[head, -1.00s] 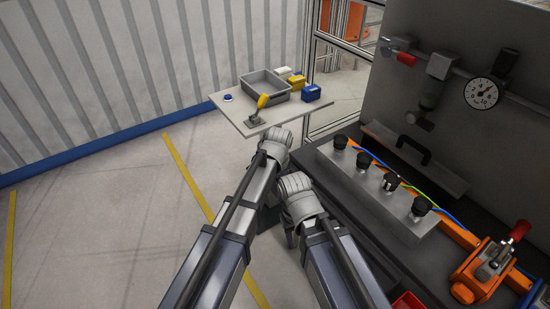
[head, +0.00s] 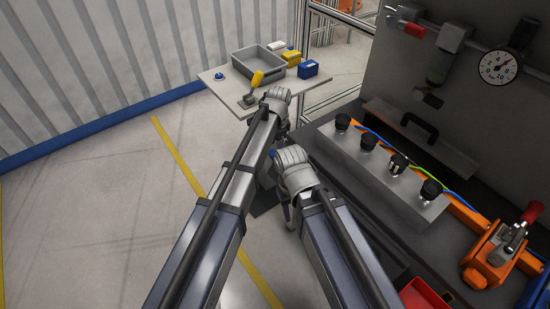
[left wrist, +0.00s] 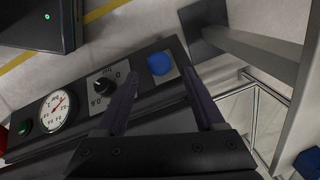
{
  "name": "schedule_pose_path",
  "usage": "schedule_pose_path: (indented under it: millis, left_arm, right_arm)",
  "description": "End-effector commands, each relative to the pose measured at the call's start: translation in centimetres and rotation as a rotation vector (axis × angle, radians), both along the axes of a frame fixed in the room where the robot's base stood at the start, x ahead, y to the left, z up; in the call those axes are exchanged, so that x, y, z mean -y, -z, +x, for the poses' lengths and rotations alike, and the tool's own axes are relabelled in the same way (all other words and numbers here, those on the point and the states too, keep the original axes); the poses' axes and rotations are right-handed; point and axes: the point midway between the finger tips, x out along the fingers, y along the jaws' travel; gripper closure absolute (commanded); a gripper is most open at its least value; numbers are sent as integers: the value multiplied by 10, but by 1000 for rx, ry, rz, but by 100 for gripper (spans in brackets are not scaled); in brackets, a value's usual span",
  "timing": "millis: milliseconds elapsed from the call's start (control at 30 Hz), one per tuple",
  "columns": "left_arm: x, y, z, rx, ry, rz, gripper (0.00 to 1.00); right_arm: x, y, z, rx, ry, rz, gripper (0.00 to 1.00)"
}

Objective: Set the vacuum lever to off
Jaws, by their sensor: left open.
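A red-handled lever (head: 405,27) sits on the pipe at the top of the grey panel in the head view; its handle lies roughly along the pipe. No label is readable, so I cannot tell if it is the vacuum lever. My left gripper (left wrist: 165,88) is open and empty in the left wrist view, its fingers over a dark control panel. It is well apart from the red lever; in the head view its fingers are hidden behind my arm. My right wrist shows beside the left arm, but its jaws are not clear.
The control panel carries a black knob (left wrist: 103,84), a blue button (left wrist: 160,63) and a gauge (left wrist: 56,110). Another gauge (head: 495,68) hangs on the pipe. A red-handled orange clamp (head: 490,258) stands at right. A grey tray (head: 241,67) sits on a small table. Floor at left is clear.

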Motion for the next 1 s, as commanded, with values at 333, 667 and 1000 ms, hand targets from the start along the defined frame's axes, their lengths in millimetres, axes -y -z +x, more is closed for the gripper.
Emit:
schedule_pose_path:
  millis: [333, 667, 1000]
  left_arm:
    - [-2, 50, 5, 0, -1, 0, 30]
    - [-2, 57, 6, 0, -1, 0, 30]
    - [-2, 56, 6, 0, -1, 0, 55]
  right_arm:
    - [0, 50, 0, 0, 0, 0, 50]
    - [0, 57, 0, 0, 0, 0, 50]
    - [0, 56, 0, 0, 0, 0, 50]
